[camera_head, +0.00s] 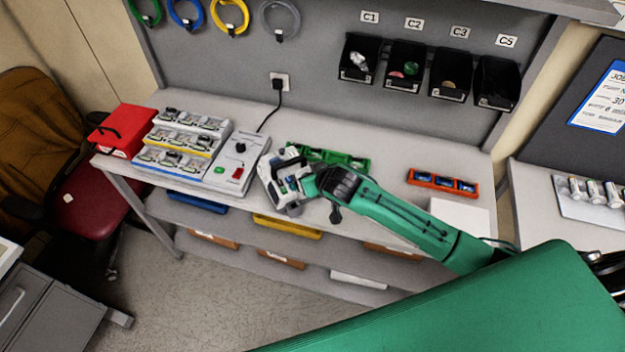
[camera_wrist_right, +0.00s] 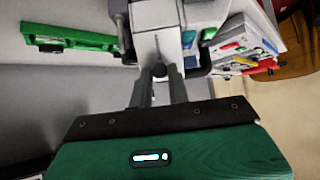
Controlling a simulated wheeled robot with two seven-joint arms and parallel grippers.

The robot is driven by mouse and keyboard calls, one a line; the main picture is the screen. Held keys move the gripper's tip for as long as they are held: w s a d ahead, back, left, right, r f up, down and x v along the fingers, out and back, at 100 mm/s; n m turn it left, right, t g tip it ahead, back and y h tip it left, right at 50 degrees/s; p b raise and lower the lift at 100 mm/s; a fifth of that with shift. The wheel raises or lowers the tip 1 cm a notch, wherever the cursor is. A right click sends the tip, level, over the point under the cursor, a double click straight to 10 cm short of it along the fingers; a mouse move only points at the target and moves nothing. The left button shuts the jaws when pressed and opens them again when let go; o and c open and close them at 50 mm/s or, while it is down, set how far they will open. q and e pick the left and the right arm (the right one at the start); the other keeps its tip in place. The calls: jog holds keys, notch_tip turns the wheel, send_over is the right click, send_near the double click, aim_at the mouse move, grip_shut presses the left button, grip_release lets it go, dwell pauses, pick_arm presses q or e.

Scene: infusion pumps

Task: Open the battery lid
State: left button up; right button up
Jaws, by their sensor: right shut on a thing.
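A white infusion pump (camera_head: 287,180) with grey and green parts is at the front edge of the bench, tilted. My right gripper (camera_head: 308,186) comes in from the right and meets the pump's right side. In the right wrist view the pump (camera_wrist_right: 152,20) fills the top middle. The gripper's dark fingers (camera_wrist_right: 160,72) are close together, shut on a pale part of it. I cannot tell whether this part is the battery lid, and no open lid is plainly visible. My left gripper is in neither view.
A control box (camera_head: 236,160) with a red switch and a rack of small units (camera_head: 182,140) stand to the left, beside a red case (camera_head: 121,130). A green holder (camera_head: 340,159) lies behind my arm. An orange tray (camera_head: 442,183) is at the right.

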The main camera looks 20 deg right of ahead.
jog(key=shift+s+a+f, duration=0.1)
jog(key=shift+f, duration=0.05)
jog(key=shift+f, duration=0.15)
jog(key=shift+t, duration=0.4)
dwell(0.5)
jog(key=shift+t+b, duration=0.4)
jog(key=shift+b, duration=0.15)
dwell(0.3)
